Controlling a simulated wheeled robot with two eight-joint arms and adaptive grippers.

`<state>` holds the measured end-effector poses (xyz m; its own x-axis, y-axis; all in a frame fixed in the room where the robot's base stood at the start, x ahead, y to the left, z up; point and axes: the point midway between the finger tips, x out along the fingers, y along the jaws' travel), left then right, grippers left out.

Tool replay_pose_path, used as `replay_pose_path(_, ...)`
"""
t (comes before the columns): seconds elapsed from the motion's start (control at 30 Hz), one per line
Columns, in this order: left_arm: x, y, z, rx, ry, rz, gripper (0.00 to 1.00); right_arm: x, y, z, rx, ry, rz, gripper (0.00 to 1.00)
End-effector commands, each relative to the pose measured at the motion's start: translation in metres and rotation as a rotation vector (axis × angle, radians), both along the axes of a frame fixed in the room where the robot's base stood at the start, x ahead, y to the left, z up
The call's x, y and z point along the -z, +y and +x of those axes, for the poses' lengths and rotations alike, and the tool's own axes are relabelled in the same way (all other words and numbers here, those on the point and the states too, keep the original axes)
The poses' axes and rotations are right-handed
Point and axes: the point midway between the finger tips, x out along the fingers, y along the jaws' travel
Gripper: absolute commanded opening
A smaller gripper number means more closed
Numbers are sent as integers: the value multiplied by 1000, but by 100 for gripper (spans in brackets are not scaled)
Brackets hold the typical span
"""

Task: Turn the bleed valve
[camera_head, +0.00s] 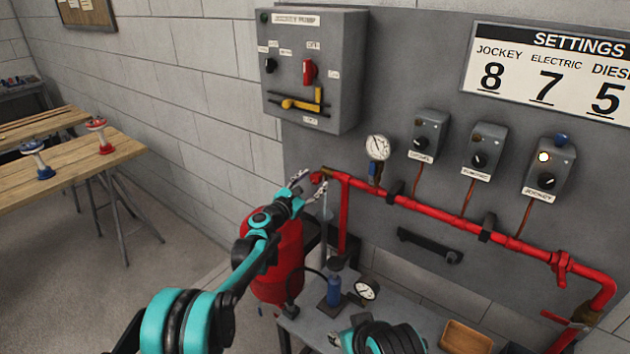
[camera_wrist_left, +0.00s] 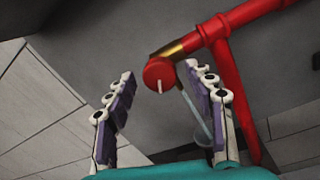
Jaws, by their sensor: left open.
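The bleed valve's red round knob (camera_head: 316,177) sits at the left end of the red pipe, past a brass fitting. In the left wrist view the knob (camera_wrist_left: 157,73) shows face on, with a pale mark on it. My left gripper (camera_head: 309,184) is open at the knob, its fingers pointing towards it. In the left wrist view, the knob appears between the two fingertips, closer to the right one. I cannot tell whether a finger touches it. Part of my right arm shows at the bottom; its gripper is not visible.
The red pipe (camera_head: 420,211) runs right along the grey panel, with a gauge (camera_head: 378,148) above it. A red tank (camera_head: 278,262) stands below my left arm. A grey table (camera_head: 310,325) holds a blue bottle (camera_head: 334,290), a gauge (camera_head: 367,289) and a wooden tray (camera_head: 466,338).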

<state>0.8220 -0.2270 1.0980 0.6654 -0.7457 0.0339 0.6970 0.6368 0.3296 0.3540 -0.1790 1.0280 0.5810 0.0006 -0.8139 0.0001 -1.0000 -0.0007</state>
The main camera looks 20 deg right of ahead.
Motion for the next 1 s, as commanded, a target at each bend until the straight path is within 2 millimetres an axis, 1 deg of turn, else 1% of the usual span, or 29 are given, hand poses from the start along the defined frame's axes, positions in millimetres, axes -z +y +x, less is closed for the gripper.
replay_pose_path(0.03, 0, 8, -7, -1, 0, 0, 54, 0, 0, 0, 0, 0, 0, 40)
replay_pose_path(0.2, 1, 37, -32, -2, 0, 0, 54, 0, 0, 0, 0, 0, 0, 40)
replay_pose_path(0.3, 3, 52, -46, -1, 0, 0, 54, 0, 0, 0, 0, 0, 0, 40)
replay_pose_path(0.43, 3, 67, -60, -1, 0, 0, 54, 0, 0, 0, 0, 0, 0, 40)
replay_pose_path(0.6, 4, 76, -68, 0, 0, 0, 54, 0, 0, 0, 0, 0, 0, 40)
replay_pose_path(0.9, 4, 77, -69, 0, 0, 0, 54, 0, 0, 0, 0, 0, 0, 40)
replay_pose_path(1.0, 0, 80, -73, 1, -14, 26, 54, 0, 0, 0, 0, 0, 0, 40)
